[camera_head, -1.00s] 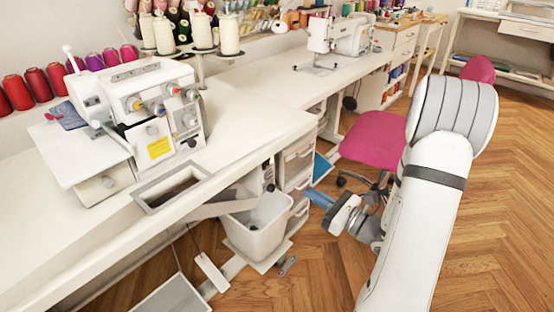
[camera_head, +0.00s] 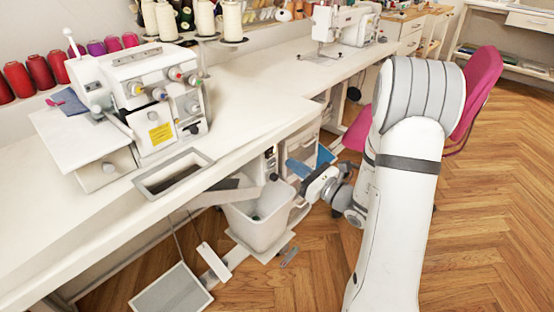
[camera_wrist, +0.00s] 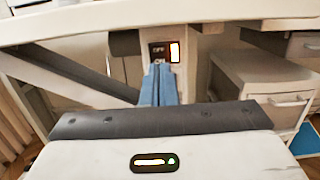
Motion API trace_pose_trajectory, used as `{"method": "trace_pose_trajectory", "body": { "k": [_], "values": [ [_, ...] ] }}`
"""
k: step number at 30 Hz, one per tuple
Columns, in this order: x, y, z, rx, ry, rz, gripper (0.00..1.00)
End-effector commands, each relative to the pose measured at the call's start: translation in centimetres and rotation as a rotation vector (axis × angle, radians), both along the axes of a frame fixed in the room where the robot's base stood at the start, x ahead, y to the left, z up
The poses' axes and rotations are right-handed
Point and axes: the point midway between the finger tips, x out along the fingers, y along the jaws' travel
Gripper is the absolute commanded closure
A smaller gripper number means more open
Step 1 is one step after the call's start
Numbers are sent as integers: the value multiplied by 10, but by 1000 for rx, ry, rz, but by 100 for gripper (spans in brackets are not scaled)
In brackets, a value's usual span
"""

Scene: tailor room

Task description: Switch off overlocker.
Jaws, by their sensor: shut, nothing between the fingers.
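The white overlocker (camera_head: 145,100) stands on the left of the worktable in the head view. A switch box (camera_head: 270,160) hangs under the table's front edge, to the right of the overlocker. In the head view my gripper (camera_head: 290,165) is beside the box.
The table edge (camera_wrist: 120,30) runs just above the switch. A white bin (camera_head: 260,218) hangs below it, and drawers (camera_wrist: 285,100) stand to the right. A pink chair (camera_head: 482,85) is behind my arm. A foot pedal (camera_head: 172,292) lies on the floor.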

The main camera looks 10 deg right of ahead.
Motion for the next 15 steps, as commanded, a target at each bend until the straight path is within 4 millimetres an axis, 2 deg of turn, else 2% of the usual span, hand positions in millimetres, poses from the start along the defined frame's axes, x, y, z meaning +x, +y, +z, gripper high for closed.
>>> {"method": "trace_pose_trajectory", "body": {
  "k": [1, 6, 15],
  "values": [
    [9, 8, 0, -2, -3, 6, 100],
    [30, 23, 3, -1, -2, 3, 100],
    [44, 31, 7, 0, 0, -1, 100]
  ]
}}
